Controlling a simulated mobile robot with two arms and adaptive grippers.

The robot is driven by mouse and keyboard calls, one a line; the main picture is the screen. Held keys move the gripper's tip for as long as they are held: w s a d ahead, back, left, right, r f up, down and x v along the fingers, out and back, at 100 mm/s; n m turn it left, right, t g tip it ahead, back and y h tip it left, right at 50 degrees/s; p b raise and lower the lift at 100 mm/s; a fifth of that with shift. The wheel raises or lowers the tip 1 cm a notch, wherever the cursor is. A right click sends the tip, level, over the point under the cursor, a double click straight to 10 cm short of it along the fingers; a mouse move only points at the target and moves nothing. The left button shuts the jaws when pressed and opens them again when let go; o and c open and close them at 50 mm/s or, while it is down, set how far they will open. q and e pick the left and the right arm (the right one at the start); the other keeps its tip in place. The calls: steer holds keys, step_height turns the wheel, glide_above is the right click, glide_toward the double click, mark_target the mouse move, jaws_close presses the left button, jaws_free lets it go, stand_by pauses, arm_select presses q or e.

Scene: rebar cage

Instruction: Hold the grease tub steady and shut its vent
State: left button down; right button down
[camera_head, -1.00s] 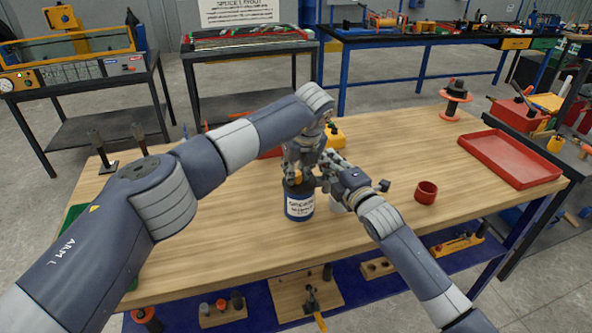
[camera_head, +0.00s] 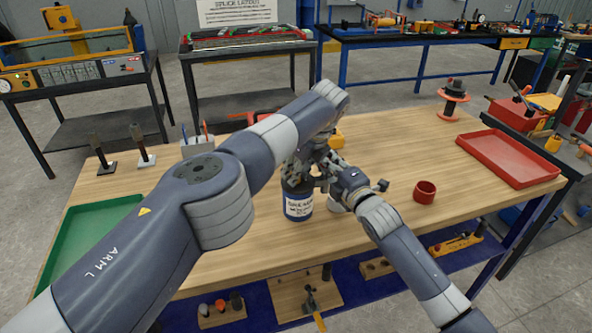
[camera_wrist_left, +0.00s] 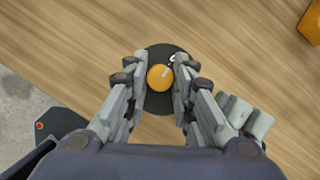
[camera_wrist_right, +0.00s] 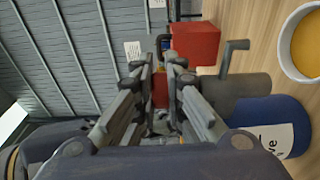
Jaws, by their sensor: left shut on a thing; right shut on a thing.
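The grease tub (camera_head: 299,207) stands upright on the workbench, blue with a white label and a dark upper part. In the left wrist view its dark lid (camera_wrist_left: 165,104) carries a round orange vent knob (camera_wrist_left: 160,77). My left gripper (camera_head: 303,172) comes down from above, its fingers closed at the knob's two sides. My right gripper (camera_head: 323,182) reaches in from the right at the tub's upper part and is shut. The right wrist view shows the blue tub body (camera_wrist_right: 262,112) beside its fingers (camera_wrist_right: 168,65); the exact contact there is hidden.
A white cup with orange contents (camera_wrist_right: 285,40) stands close right of the tub. A green tray (camera_head: 85,235) is at left. Two dark upright tools (camera_head: 139,150) stand behind. The bench's front middle is clear.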

arm_select(q)
steer(key=c, duration=1.4)
jaws_free()
steer(key=shift+o, duration=0.2)
steer(key=v, duration=1.2)
arm_select(e)
steer(key=c, duration=1.6)
jaws_free()
steer(key=shift+f, duration=0.1)
